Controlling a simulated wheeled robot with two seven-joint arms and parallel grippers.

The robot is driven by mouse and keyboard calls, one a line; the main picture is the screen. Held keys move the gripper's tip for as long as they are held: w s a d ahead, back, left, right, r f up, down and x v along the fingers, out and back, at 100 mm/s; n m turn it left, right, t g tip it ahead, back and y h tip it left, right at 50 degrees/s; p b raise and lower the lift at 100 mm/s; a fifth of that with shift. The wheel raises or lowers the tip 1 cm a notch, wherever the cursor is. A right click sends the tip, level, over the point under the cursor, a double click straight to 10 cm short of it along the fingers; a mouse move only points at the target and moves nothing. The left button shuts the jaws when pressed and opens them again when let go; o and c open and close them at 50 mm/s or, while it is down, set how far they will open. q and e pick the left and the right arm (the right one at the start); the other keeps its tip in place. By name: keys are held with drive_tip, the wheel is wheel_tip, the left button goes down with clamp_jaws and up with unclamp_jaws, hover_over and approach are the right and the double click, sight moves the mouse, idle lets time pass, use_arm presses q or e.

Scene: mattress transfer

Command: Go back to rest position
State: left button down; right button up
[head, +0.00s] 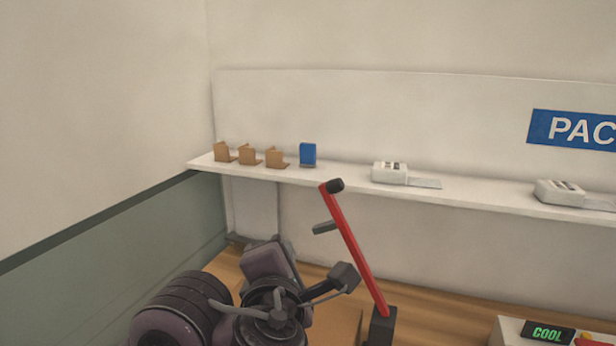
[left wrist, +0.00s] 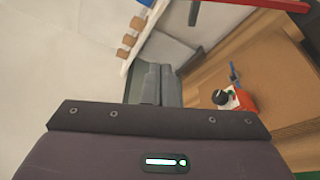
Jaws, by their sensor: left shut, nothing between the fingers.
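The gripper is shut and empty. A red bar (left wrist: 250,4) crosses the top of the left wrist view. My right gripper is not in view.
A white wall shelf (head: 345,177) holds small brown holders (head: 248,155), a blue item (head: 308,154) and two white devices (head: 389,172). A white box (head: 510,332) with a "COOL" display (head: 547,333) stands at lower right. A wall is at the left.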

use_arm(q)
drive_tip(key=s+a+f+n+g, duration=0.2)
drive_tip(key=f+n, duration=0.5)
drive_tip(key=n, duration=0.2)
drive_tip(key=s+a+f+n+g, duration=0.25)
drive_tip(key=f+n, duration=0.35)
drive_tip(key=n, duration=0.3)
drive_tip(key=s+a+f+n+g, duration=0.1)
drive_tip(key=s+f+n+g, duration=0.15)
drive_tip(key=f+n, duration=0.5)
drive_tip(key=s+a+f+n+g, duration=0.6)
drive_tip(key=s+a+f+n, duration=0.6)
drive_tip(key=n, duration=1)
drive_tip(key=s+d+f+g+b, duration=0.1)
drive_tip(key=s+f, duration=0.1)
drive_tip(key=f, duration=1.6)
drive_tip(key=s+f+b, duration=0.2)
drive_tip(key=f, duration=1.5)
drive_tip(key=s+a+f+g+b, duration=0.1)
drive_tip(key=s+a+f, duration=0.2)
drive_tip(key=s+f, duration=1.5)
drive_tip(key=shift+s+y, duration=0.2)
drive_tip(key=shift+y, duration=0.1)
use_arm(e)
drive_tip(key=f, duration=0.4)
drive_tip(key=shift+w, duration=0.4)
